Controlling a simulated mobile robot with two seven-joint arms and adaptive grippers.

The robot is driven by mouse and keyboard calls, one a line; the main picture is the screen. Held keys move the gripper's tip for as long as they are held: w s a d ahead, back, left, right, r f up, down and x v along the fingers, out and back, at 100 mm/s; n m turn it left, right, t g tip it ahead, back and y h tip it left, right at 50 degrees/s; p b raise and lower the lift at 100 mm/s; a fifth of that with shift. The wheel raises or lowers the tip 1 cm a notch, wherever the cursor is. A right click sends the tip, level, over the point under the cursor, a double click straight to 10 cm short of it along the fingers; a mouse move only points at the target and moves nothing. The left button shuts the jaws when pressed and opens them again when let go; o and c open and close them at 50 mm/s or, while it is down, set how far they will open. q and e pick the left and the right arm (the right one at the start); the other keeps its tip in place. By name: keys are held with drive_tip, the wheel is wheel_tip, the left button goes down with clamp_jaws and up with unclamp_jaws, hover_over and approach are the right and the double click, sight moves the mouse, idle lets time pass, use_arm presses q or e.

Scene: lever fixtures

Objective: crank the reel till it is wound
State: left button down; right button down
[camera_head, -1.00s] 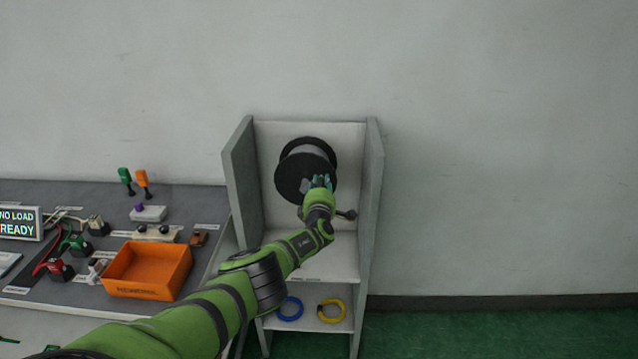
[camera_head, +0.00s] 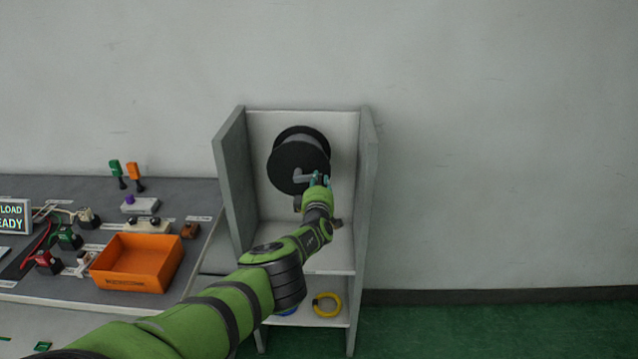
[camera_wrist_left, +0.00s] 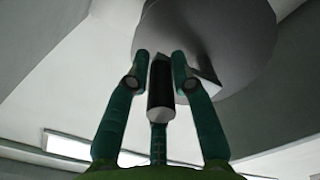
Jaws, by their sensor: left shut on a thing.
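The reel (camera_head: 297,160) is a dark spool with two black round flanges, mounted in the upper part of a grey open-fronted stand. Its grey crank arm (camera_head: 304,178) runs across the lower front of the near flange to the right. My left gripper (camera_head: 318,181) is at the outer end of that arm, at the reel's lower right. In the left wrist view the black crank handle (camera_wrist_left: 160,85) stands between the teal fingers, which are shut on it, with the reel's flange (camera_wrist_left: 215,35) behind. My right gripper is not in view.
The stand has side walls (camera_head: 367,190) close on both sides of the reel. Its lower shelf holds a yellow ring (camera_head: 327,304) and a mostly hidden blue one. At left, a bench carries an orange bin (camera_head: 137,263) and several small switches and levers.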

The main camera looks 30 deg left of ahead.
use_arm(q)
drive_tip(key=shift+f+m+b, duration=0.4)
drive_tip(key=shift+f+m, duration=0.1)
drive_tip(key=shift+m, duration=0.2)
drive_tip(key=c, duration=1.1)
unclamp_jaws()
drive_tip(key=shift+a, duration=0.1)
